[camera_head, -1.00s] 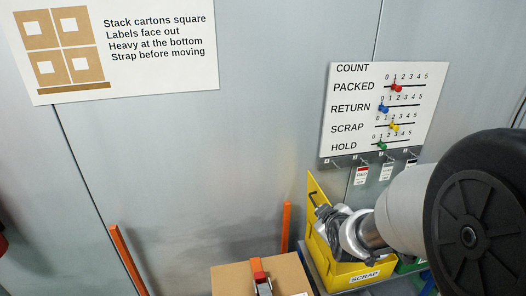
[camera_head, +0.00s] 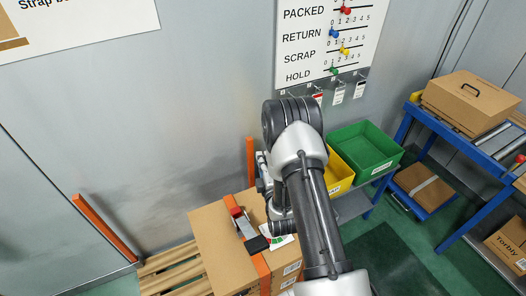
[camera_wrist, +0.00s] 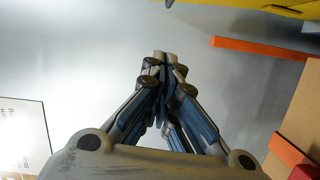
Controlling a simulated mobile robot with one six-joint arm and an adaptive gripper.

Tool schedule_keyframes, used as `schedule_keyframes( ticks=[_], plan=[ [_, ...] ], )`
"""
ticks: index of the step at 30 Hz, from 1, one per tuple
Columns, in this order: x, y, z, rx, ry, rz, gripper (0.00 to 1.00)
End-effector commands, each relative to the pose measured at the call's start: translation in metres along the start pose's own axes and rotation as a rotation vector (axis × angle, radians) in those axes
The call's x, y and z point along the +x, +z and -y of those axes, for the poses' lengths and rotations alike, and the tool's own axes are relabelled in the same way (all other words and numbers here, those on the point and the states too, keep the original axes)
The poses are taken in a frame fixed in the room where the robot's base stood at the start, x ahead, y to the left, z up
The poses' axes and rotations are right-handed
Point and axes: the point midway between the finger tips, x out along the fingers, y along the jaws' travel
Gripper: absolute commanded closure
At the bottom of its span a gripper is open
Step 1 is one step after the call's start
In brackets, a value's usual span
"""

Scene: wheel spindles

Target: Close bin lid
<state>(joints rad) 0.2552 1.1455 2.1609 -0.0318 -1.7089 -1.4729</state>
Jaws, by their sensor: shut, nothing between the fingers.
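The yellow bin (camera_head: 340,172), labelled SCRAP in the earlier view, stands against the grey wall. My arm covers most of it in the head view, so I cannot see its lid or whether it is open. A yellow edge (camera_wrist: 275,5), probably of this bin, crosses the top right of the wrist view. My gripper (camera_wrist: 165,58) is shut and empty in the wrist view, with its fingertips together in front of the grey wall and apart from the yellow edge. In the head view my arm hides the fingertips.
A green bin (camera_head: 365,150) stands right of the yellow one. A strapped carton (camera_head: 215,245) on a wooden pallet (camera_head: 170,268) is at lower left, beside orange posts (camera_head: 105,228). A count board (camera_head: 328,40) hangs above. A blue bench (camera_head: 460,140) stands at right.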

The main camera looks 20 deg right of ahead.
Motion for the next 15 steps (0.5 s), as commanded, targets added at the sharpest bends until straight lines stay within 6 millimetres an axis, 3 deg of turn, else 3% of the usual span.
schedule_keyframes(
  ticks=[12, 15],
  plan=[
    [0.087, -0.001, 0.000, 0.002, 0.003, -0.001, 1.00],
    [0.089, 0.019, 0.001, 0.002, -0.001, 0.004, 1.00]
  ],
)
